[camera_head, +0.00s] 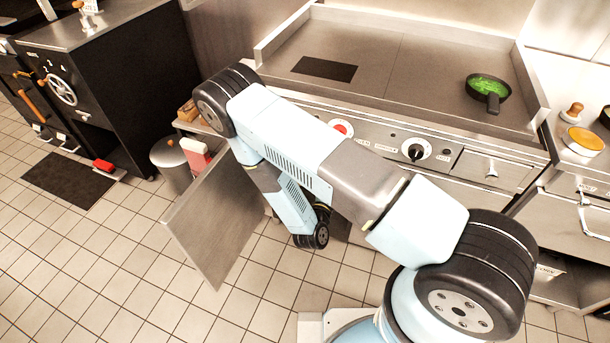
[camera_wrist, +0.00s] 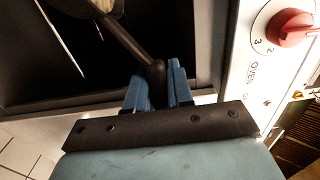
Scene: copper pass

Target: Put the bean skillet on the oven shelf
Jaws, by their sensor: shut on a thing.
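In the wrist view my gripper (camera_wrist: 157,86) is shut on the end of a dark handle (camera_wrist: 128,42). The handle runs up and left to a pan or skillet (camera_wrist: 101,6), mostly cut off by the top edge, so its contents are hidden. They reach into a dark opening (camera_wrist: 40,60) beside the panel marked OVEN. A thin pale line (camera_wrist: 62,40) crosses it; I cannot tell if it is a shelf edge. In the head view my arm hides the gripper and oven interior. A black skillet with green contents (camera_head: 488,87) sits on the steel cooktop at right.
A grey panel, apparently the open oven door (camera_head: 213,218), stands out over the tiled floor. A red knob (camera_wrist: 291,28) is right of my gripper. A bin (camera_head: 171,160) stands left of the door. The floor at left is mostly clear.

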